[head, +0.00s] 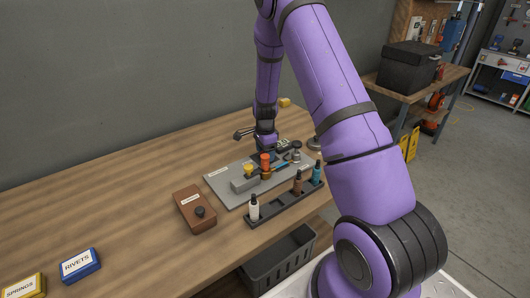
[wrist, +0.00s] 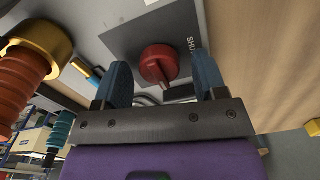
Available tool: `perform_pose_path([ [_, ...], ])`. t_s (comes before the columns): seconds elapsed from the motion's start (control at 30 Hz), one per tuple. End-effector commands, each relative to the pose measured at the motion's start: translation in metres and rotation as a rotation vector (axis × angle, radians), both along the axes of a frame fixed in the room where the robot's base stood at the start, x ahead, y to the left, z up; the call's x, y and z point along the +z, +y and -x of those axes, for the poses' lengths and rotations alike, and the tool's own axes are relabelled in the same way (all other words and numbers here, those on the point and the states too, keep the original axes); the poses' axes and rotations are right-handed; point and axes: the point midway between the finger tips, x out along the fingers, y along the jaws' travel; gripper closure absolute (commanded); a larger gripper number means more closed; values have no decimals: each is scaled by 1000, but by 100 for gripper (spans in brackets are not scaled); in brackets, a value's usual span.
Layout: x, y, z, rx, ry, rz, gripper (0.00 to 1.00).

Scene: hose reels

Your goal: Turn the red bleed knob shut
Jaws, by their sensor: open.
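The red bleed knob (wrist: 158,65) shows in the wrist view, on a dark square plate (wrist: 140,35) with lettering beginning "SHU" at its right. A pointer sticks out from the knob toward the bottom of the picture. My gripper (wrist: 165,75) is open, with one blue finger left of the knob and one right of it. A gap shows on each side, and neither finger appears to touch it. In the head view my gripper (head: 266,146) is over the far part of the grey board (head: 225,187); the red knob is hidden there behind it and other parts.
An orange ribbed part (wrist: 20,80) and a brass ring (wrist: 40,40) stand close at the left of the wrist view. In the head view, a rack (head: 285,205) of small bottles and a brown box (head: 194,208) lie in front. The left tabletop is mostly clear.

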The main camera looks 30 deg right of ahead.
Motion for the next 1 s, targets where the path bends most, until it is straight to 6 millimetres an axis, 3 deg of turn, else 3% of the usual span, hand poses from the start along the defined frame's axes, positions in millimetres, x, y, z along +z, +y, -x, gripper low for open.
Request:
perform_pose_path([
  [0.27, -2, 0, 0, 0, -1, 0, 35],
  [0.5, -2, 0, 0, 0, 0, 0, 84],
  [1.0, -1, 0, -1, 119, -1, 0, 84],
])
